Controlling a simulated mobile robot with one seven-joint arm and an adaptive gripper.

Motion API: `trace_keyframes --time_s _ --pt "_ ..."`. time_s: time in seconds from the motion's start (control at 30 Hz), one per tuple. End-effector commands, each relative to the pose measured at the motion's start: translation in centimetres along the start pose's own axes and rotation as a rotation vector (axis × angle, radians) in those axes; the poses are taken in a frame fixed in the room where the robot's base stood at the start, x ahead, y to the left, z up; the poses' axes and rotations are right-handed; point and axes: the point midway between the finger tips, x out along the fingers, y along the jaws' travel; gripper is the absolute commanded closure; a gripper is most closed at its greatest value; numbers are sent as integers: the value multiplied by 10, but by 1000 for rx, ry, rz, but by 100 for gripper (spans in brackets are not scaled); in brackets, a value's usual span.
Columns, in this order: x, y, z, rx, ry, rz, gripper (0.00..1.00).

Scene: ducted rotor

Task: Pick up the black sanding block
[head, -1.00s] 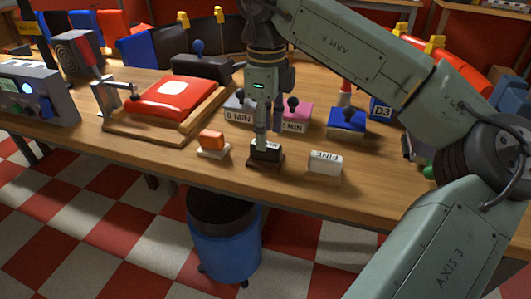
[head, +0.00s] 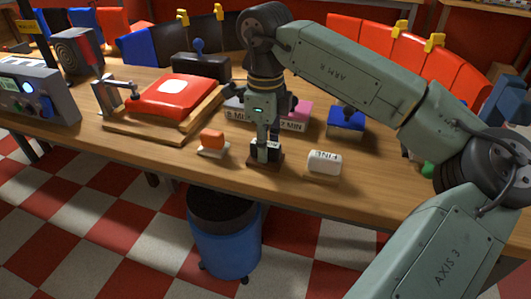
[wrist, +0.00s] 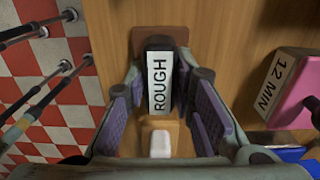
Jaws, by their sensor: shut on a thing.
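The black sanding block (wrist: 153,46) carries a white label reading ROUGH, seen in the wrist view. My gripper (wrist: 161,78) is shut on the block, with one finger on each long side. In the head view my gripper (head: 265,150) points straight down over the block near the table's front edge. The fingers hide part of the block. I see no clear gap that shows it lifted.
A white block labelled FINE (head: 324,161) is to the right and an orange block (head: 212,139) to the left. Behind are a pink 12 MIN block (wrist: 297,83) and a blue block (head: 346,121). A red panel (head: 178,95) lies on a wooden frame further left.

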Motion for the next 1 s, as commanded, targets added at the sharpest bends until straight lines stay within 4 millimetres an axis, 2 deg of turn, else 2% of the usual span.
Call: trace_keyframes --time_s 0.27,0.63,0.77,1.0 --pt "0 0 0 0 0 0 100" --pt "-4 0 0 1 0 -1 100" --pt "-20 -1 0 1 0 -3 100" --pt "-70 -1 1 2 0 -3 100"
